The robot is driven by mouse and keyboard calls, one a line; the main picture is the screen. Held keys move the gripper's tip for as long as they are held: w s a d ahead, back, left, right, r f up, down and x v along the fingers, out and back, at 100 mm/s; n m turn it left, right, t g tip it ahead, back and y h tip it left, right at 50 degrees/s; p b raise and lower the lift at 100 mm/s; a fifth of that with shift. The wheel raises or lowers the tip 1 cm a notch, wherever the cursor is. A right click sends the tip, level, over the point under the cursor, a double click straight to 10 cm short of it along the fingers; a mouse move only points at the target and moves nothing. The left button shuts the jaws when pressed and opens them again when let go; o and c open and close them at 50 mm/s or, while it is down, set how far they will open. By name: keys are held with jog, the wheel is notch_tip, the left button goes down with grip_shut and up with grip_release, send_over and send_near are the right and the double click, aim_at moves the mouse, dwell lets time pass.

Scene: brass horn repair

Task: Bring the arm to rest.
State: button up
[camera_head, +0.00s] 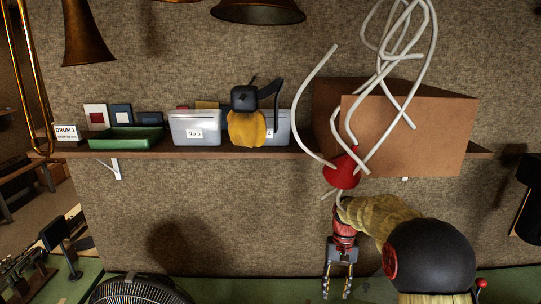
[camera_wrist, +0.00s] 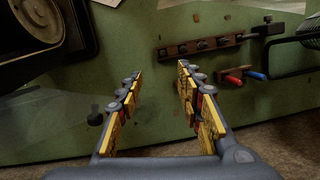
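My gripper (camera_head: 340,282) hangs fingers-down in the head view, in front of the wall and below the shelf (camera_head: 230,153). My arm reaches in from the lower right. In the wrist view my gripper (camera_wrist: 158,76) has its two yellow-and-grey fingers spread apart with a clear gap between them. Nothing is held between them. The green bench top (camera_wrist: 150,110) lies beyond the fingertips, and I see no contact with it.
The shelf carries a green tray (camera_head: 125,138), a bin marked No 5 (camera_head: 195,128) and a cardboard box (camera_head: 420,130). A fan (camera_head: 140,290) stands at the lower left. A dark tool rack (camera_wrist: 205,45) and red- and blue-handled tools (camera_wrist: 245,75) lie on the bench.

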jog(key=s+f+n+t+b, duration=0.1)
jog(key=s+t+b, duration=0.3)
jog(key=s+b, duration=0.6)
jog(key=s+a+f+t+b, duration=0.1)
jog(key=s+f+t+b, duration=0.2)
jog(key=s+b, duration=0.8)
jog(key=s, duration=1.2)
jog(key=shift+a+f+n+t+h, duration=0.25)
jog(key=shift+f+n+t+h, duration=0.15)
jog(key=shift+w, duration=0.1)
